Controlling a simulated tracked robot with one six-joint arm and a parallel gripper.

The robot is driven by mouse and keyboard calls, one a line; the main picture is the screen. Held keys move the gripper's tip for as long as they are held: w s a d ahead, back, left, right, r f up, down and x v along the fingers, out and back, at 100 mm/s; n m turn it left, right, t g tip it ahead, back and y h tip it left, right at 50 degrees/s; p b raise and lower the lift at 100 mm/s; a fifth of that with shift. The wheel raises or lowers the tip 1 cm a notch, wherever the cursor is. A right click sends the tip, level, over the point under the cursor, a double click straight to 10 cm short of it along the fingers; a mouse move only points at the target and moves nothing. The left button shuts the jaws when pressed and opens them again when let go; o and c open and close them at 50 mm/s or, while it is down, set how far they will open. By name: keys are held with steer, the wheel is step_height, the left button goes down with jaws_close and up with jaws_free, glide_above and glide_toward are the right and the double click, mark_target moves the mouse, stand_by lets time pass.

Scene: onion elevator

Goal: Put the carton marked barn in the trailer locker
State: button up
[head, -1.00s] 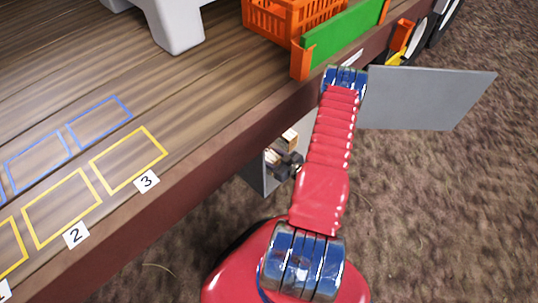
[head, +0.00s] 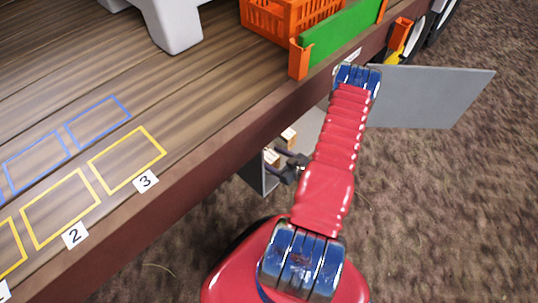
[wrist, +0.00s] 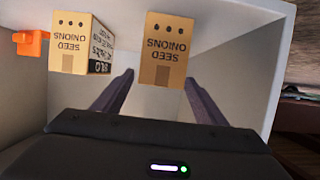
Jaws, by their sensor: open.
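Two brown cartons stand side by side in the grey locker (wrist: 225,50) under the trailer deck. In the wrist view, the middle carton (wrist: 166,50) reads "seed onions" upside down on the face towards me; no other mark shows. The left carton (wrist: 70,45) has the same words, and its dark-printed side reads "silo". I cannot read "barn" on either. My gripper (wrist: 159,77) is open, its fingers pointing at the middle carton and spread wider than it, with nothing held. In the head view, my gripper (head: 290,162) is at the locker opening, partly behind my arm.
The grey locker door (head: 430,97) hangs open on the right. The trailer deck edge (head: 190,185) runs just above the locker. On the deck are an orange crate (head: 285,18), a green board (head: 343,30) and marked rectangles. An orange piece (wrist: 32,43) sits at the locker's left.

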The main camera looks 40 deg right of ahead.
steer(key=v, duration=0.8)
steer(key=shift+s, duration=0.35)
steer(key=shift+r, duration=0.15)
stand_by(0.5)
